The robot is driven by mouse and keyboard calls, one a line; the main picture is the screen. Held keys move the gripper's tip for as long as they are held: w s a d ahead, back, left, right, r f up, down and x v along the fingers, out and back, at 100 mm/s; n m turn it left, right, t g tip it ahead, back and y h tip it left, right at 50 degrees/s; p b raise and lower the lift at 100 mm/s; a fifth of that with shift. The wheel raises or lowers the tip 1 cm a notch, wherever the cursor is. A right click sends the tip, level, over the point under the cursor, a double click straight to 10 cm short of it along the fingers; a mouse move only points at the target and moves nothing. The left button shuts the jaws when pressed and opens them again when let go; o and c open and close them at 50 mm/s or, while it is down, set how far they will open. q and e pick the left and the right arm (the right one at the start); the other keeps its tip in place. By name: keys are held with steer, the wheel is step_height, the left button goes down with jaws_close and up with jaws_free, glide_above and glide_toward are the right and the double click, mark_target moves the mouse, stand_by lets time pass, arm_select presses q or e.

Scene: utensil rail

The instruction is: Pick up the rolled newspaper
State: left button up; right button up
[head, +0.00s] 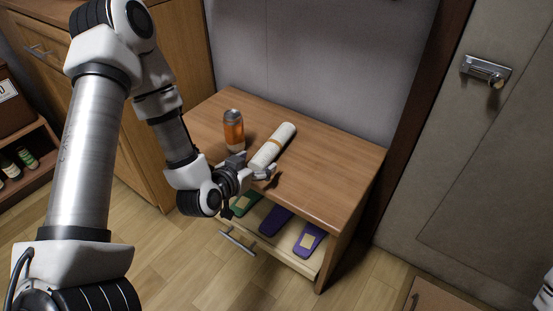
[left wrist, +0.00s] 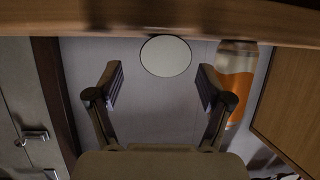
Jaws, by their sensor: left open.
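The rolled newspaper (head: 273,146) is a pale roll with a tan band, lying on the wooden cabinet top. Its near end points toward the front edge. My left gripper (head: 251,168) is open and empty at that near end, at the front edge of the cabinet top. In the left wrist view, the newspaper's round end (left wrist: 165,56) shows between the two spread fingers of my left gripper (left wrist: 160,78). Whether a finger touches it I cannot tell. My right gripper is not in view.
An orange can (head: 233,130) stands just left of the newspaper; it also shows in the left wrist view (left wrist: 236,80). An open drawer (head: 284,253) below holds green and purple packets. The cabinet top (head: 335,160) is clear to the right. A grey wall stands behind.

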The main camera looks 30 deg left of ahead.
mark_target(266, 154)
arm_select(q)
steer(key=b+x, duration=0.1)
steer(key=x, duration=0.1)
steer(key=b+x, duration=0.1)
steer(key=x, duration=0.1)
steer(key=b+x, duration=0.1)
steer(key=x, duration=0.1)
steer(key=shift+w+a+f, duration=0.1)
steer(key=shift+w+a, duration=0.1)
steer(key=shift+a, duration=0.05)
steer(key=c, duration=1.3)
steer(key=shift+r, duration=0.2)
